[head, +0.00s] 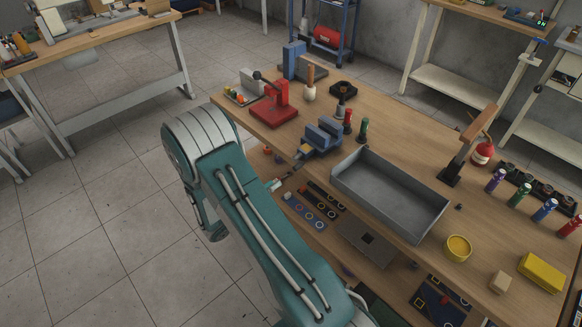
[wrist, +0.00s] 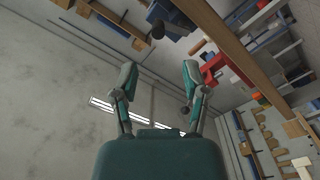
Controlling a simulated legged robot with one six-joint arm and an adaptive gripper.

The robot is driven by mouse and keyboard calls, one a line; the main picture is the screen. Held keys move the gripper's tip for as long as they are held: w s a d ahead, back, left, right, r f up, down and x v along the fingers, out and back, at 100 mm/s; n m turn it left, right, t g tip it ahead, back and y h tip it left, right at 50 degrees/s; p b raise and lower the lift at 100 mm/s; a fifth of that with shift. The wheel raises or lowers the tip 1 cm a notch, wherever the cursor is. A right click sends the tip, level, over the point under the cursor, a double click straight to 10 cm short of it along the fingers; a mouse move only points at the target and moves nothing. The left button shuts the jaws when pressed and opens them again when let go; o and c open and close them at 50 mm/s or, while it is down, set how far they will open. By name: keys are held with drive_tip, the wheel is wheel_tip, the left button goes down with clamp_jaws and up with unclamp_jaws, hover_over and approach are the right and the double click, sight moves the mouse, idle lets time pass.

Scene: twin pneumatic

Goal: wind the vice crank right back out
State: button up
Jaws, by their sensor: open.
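The blue vice (head: 322,136) stands at the near edge of the wooden bench in the head view. Its front end points toward my arm, and the crank there is too small to make out clearly. My gripper (wrist: 160,78) is open, with nothing visible between its fingers. In the wrist view, a dark rounded knob (wrist: 158,31) shows just beyond the fingertips, beside a grey cylindrical part. It may belong to the crank, but I cannot tell for sure.
A grey metal tray (head: 390,195) sits right of the vice. A red press (head: 273,103) stands to its left, and red and green bottles stand just behind it. A lower shelf with tools lies under the bench edge. The floor at left is clear.

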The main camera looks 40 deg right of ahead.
sight(294, 170)
drive_tip(key=d, duration=0.9)
drive_tip(key=shift+w+d, duration=0.35)
drive_tip(key=shift+a, duration=0.1)
clamp_jaws()
